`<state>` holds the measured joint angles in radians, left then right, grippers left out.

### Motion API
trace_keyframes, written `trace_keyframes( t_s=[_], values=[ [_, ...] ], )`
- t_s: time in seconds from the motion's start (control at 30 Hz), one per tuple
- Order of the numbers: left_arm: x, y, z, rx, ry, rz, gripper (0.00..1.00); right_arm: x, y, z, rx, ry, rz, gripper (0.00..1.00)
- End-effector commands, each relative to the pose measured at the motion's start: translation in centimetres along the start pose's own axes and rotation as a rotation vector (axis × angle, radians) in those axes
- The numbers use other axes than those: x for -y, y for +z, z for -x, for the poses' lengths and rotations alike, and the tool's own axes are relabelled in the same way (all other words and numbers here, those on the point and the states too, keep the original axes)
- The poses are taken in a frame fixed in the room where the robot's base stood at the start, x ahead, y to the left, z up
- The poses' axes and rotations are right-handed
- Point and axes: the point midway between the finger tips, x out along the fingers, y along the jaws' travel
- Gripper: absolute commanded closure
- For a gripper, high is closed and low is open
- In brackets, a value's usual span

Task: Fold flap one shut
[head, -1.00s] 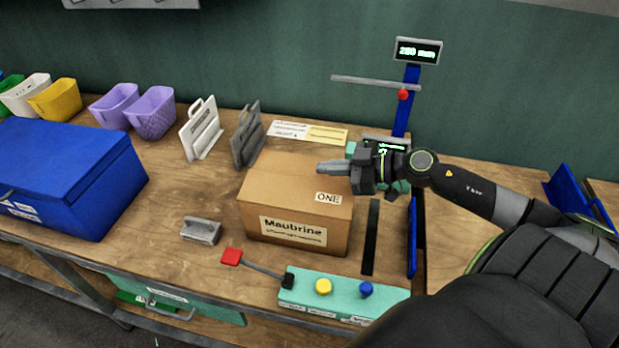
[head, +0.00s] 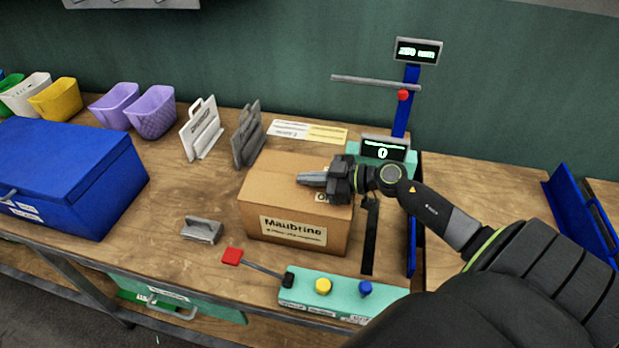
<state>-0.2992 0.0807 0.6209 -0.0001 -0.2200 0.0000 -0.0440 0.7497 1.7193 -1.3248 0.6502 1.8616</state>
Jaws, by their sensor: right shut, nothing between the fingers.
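A brown cardboard box (head: 256,191) labelled "Maubrine" stands upright on the wooden bench, and its top looks flat. Flap one carries the label "ONE" (head: 319,196) at the right of the top; my gripper now covers most of that label. My right gripper (head: 301,179) is shut and empty, with its fingertips pointing left over the middle of the box top. Whether the fingers touch the cardboard cannot be told. My left gripper is not in view.
A teal control panel (head: 305,290) with a yellow and a blue button and a red-tipped lever (head: 232,257) lies in front of the box. A blue post with a display (head: 418,51) stands behind right. A blue bin (head: 60,170) and grey plates (head: 247,135) stand left.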

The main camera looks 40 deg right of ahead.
Motion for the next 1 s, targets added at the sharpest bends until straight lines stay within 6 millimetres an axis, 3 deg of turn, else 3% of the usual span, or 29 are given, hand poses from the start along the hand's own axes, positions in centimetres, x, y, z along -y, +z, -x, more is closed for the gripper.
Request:
trace_keyframes(
  t_s=[0.17,0.6,1.0],
  values=[
    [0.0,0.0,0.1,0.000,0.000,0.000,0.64,0.0,-0.1,0.0,0.000,0.000,-0.003,1.00],
    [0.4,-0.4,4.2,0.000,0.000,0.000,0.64,-0.3,1.0,-0.2,0.000,-0.039,-0.165,1.00],
    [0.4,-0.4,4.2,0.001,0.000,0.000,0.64,-0.3,1.4,-0.4,-0.001,-0.046,-0.182,1.00]
  ],
)
